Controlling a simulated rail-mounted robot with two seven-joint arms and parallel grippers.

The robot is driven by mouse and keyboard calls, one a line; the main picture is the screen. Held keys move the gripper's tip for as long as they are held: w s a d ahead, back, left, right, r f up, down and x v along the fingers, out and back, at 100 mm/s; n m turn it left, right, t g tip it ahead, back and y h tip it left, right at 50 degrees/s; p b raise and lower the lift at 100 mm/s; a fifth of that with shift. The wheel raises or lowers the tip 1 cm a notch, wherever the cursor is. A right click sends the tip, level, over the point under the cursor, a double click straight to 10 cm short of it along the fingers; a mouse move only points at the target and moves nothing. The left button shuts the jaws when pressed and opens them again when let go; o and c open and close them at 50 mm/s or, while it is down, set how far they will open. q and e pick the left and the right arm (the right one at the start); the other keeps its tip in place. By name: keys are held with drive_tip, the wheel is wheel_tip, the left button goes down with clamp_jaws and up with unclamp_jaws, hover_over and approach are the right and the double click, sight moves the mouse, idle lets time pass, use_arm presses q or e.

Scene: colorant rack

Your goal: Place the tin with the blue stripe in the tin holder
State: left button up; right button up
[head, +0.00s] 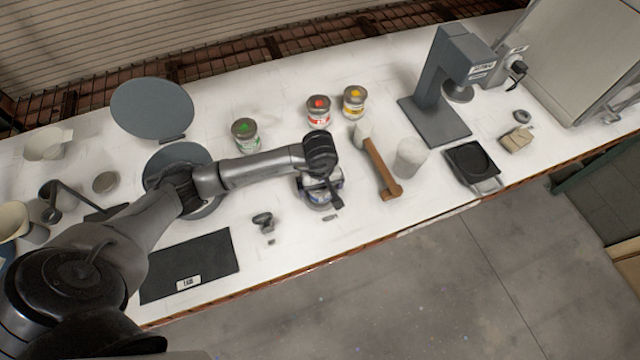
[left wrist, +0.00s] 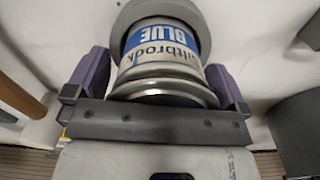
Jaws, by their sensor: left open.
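The blue-striped tin (head: 318,197) stands on the white bench, partly hidden under my left wrist in the head view. In the left wrist view the tin (left wrist: 165,62) shows a blue band with the word BLUE, and its metal rim faces the gripper. My left gripper (head: 322,184) is open, with one finger on each side of the tin; I cannot tell whether either touches it. A black square piece with a round recess (head: 474,160) lies at the right of the bench; I cannot tell if it is the tin holder. My right gripper is not in view.
Green (head: 245,135), red (head: 318,112) and yellow (head: 354,102) tins stand behind. A wooden-handled mallet (head: 380,168) and white cylinder (head: 410,157) lie between the blue tin and the black piece. A grey upright machine (head: 440,90) stands behind that piece. A dark mat (head: 190,265) lies front left.

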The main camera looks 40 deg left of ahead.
use_arm(q)
wheel_tip(320, 180, up, 12)
drive_tip(key=shift+r+b, duration=0.1)
drive_tip(key=shift+b, duration=0.25)
